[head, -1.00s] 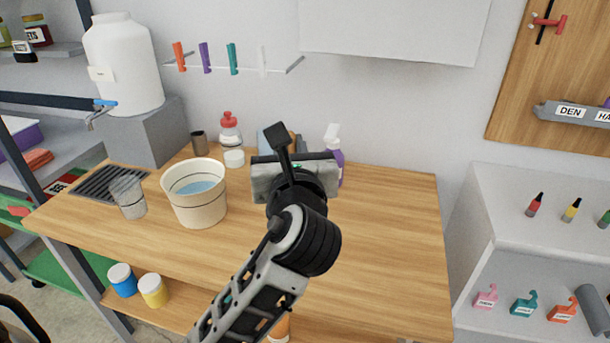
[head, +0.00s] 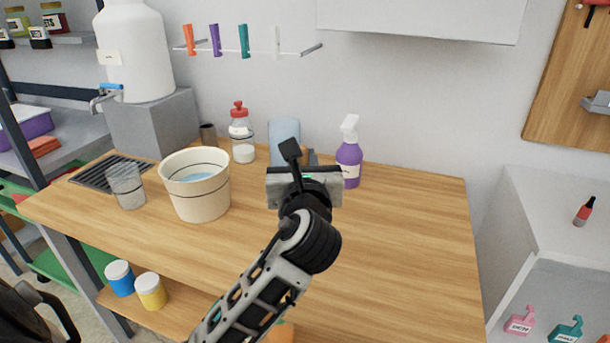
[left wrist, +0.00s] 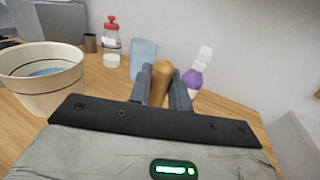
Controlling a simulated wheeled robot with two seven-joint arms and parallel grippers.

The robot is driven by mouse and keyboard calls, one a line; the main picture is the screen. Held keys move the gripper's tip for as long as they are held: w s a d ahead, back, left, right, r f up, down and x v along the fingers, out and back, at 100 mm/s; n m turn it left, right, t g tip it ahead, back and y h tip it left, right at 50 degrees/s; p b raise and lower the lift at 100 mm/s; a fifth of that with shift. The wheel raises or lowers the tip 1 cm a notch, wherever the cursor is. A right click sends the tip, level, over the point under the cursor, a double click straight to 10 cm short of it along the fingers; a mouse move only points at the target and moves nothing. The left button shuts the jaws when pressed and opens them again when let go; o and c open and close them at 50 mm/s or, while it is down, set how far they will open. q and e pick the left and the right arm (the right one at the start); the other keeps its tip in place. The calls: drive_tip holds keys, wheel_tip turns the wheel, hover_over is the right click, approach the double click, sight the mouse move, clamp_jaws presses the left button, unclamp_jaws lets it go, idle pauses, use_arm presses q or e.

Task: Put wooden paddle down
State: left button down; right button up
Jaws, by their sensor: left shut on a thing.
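My left gripper (head: 302,160) is over the back middle of the wooden table (head: 400,250), seen from behind in the head view. In the left wrist view its two grey fingers (left wrist: 163,88) are shut on a brown, rounded wooden piece (left wrist: 162,76), the visible part of the wooden paddle. The rest of the paddle is hidden by the gripper, and I cannot tell whether it touches the table. My right gripper is not in view.
A cream bucket of water (head: 197,198) and a clear cup (head: 127,190) stand to the left. A red-capped bottle (head: 240,135), a light blue cylinder (head: 284,135) and a purple spray bottle (head: 349,160) stand along the back. The table's right side is clear.

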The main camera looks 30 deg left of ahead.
use_arm(q)
drive_tip(key=shift+f, duration=0.1)
drive_tip(key=c, duration=1.3)
unclamp_jaws()
drive_tip(key=v, duration=1.2)
